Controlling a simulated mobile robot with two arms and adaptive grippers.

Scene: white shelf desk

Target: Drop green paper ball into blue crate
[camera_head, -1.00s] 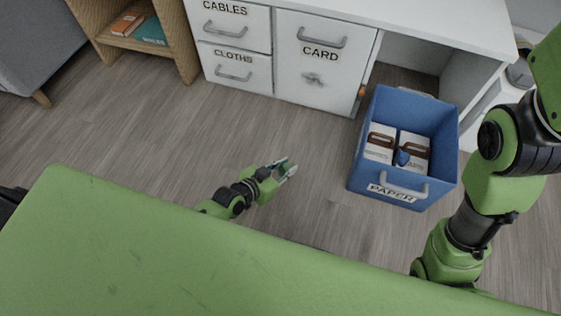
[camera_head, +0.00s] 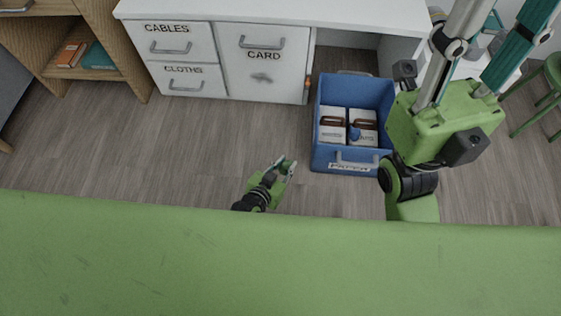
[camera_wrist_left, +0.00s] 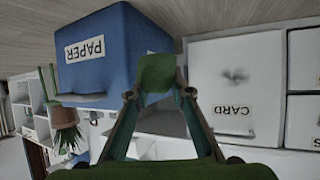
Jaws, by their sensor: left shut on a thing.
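The green paper ball (camera_wrist_left: 157,73) is between the fingertips of my left gripper (camera_wrist_left: 158,92), which is shut on it. In the head view this gripper (camera_head: 284,168) is over the floor, left of and nearer to me than the blue crate; the ball is hard to tell from the green fingers there. The blue crate (camera_head: 340,155), labelled PAPER, stands open at the desk front and also shows in the left wrist view (camera_wrist_left: 90,80), upside down behind the ball. The ball is outside the crate. My right gripper (camera_head: 485,45) points up at the upper right, fingers apart, tips cut off.
The white desk (camera_head: 270,12) has drawers labelled CABLES, CLOTHS and CARD. A wooden shelf (camera_head: 130,60) stands left and a green stool (camera_head: 545,85) right. The floor left of the crate is clear.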

